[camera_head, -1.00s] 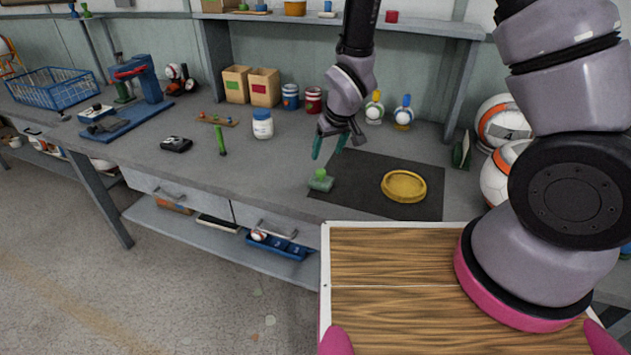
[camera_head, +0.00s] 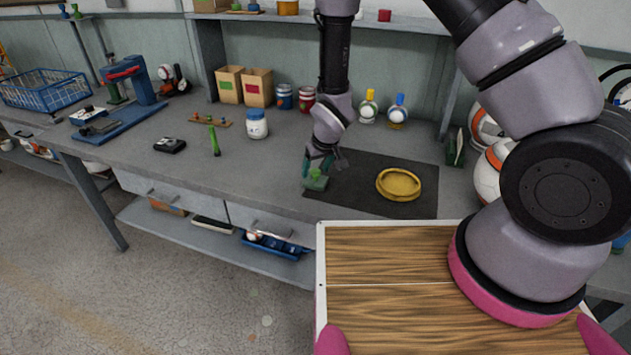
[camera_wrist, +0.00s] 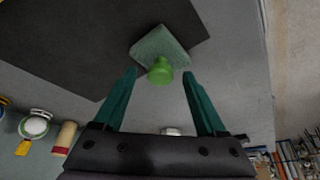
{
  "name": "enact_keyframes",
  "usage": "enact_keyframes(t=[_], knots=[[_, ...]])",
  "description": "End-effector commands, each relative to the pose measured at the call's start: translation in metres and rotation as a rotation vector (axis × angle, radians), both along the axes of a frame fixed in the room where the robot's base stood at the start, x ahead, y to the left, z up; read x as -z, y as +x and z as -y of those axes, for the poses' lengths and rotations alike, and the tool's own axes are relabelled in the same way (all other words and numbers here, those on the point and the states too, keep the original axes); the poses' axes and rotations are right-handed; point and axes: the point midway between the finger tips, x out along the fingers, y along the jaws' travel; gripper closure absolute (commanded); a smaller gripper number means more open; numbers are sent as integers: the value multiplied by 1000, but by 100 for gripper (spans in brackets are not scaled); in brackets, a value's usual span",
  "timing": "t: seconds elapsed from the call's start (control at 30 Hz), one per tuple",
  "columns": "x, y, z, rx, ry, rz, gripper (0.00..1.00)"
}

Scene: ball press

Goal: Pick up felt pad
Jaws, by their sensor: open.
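The felt pad (camera_head: 316,184) is a small pale green square block with a brighter green knob on top. It lies at the left edge of the dark mat (camera_head: 349,197) on the workbench. In the wrist view the felt pad (camera_wrist: 161,46) sits just beyond my fingertips, with its green knob (camera_wrist: 160,72) between and slightly ahead of them. My gripper (camera_head: 318,165) is right above the pad, pointing down, and partly hides it in the head view. In the wrist view the teal fingers of my gripper (camera_wrist: 160,74) are apart, one on each side of the knob, with nothing held.
A round yellow dish (camera_head: 398,184) lies on the mat to the right. A white jar (camera_head: 256,125) and a green upright marker-like piece (camera_head: 214,141) stand to the left. Two bottles (camera_head: 368,108) stand behind. The bench front edge is close to the pad.

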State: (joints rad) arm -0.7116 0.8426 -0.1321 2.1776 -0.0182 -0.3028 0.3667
Motion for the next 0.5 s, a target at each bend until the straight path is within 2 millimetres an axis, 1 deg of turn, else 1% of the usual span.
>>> enact_keyframes(t=[0.07, 0.1, 0.17, 0.2, 0.23, 0.27, 0.5], knots=[[0, 0, 0, 0, 0, 0, 26], [0, 0, 0, 0, 0, 0, 42], [0, 0, 0, 0, 0, 0, 65], [0, 0, 0, 0, 0, 0, 80], [0, 0, 0, 0, 0, 0, 91], [0, 0, 0, 0, 0, 0, 100], [0, 0, 0, 0, 0, 0, 100]])
